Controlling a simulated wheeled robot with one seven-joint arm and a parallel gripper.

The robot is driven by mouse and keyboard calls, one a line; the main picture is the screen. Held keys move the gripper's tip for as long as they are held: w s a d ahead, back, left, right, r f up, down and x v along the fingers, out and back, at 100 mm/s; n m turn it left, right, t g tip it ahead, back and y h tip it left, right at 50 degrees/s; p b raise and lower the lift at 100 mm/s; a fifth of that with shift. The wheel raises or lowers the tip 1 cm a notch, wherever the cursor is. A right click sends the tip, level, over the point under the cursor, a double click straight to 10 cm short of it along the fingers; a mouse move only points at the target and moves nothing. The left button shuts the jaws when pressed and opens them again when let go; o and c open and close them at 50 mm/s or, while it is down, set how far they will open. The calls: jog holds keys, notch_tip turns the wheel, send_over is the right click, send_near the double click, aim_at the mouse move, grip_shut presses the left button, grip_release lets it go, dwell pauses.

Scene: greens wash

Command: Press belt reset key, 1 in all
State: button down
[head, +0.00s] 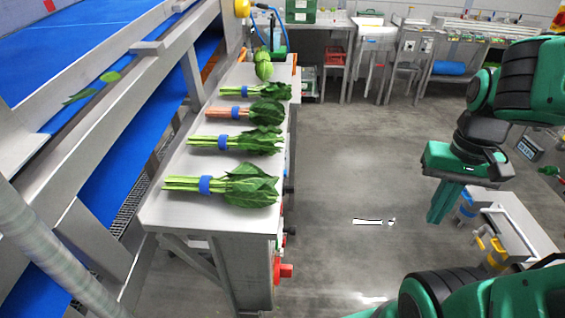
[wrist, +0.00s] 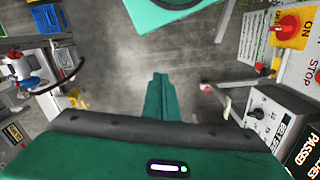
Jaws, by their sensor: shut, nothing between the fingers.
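My gripper (head: 443,203) hangs over open floor at the right of the head view, fingers pointing down and pressed together, touching nothing. Its closed fingers also show in the middle of the wrist view (wrist: 157,97). I cannot pick out a key marked as the belt reset in either view. In the wrist view, a grey control box (wrist: 272,116) with a dark knob and a partly readable label stands to the right of the fingers. Above it is a pale panel with a red rotary switch (wrist: 287,28) on yellow, with ON and STOP lettering.
Bunches of greens (head: 238,185) lie on a steel bench (head: 185,217) at the left, beside a blue conveyor belt (head: 95,42). A small steel table (head: 520,220) stands under my arm at the right. The floor between is clear. A dark PASSED sign (wrist: 308,148) shows lower right.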

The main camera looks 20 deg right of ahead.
jog(key=shift+w, duration=0.4)
jog(key=w+a+f+n+t+y, duration=0.1)
jog(key=w+a+f+t, duration=0.1)
jog(key=w, duration=0.8)
jog(key=w+a+f+n+t+y, duration=0.1)
jog(key=w+a+f, duration=0.3)
jog(key=w, duration=0.6)
jog(key=w+a+f+n+t+y, duration=0.2)
jog(key=w+a, duration=0.3)
jog(key=w, duration=0.5)
jog(key=shift+w+a+f+t, duration=0.15)
jog(key=shift+w+f+t, duration=0.2)
jog(key=shift+f+t, duration=0.3)
jog(key=shift+r, duration=0.1)
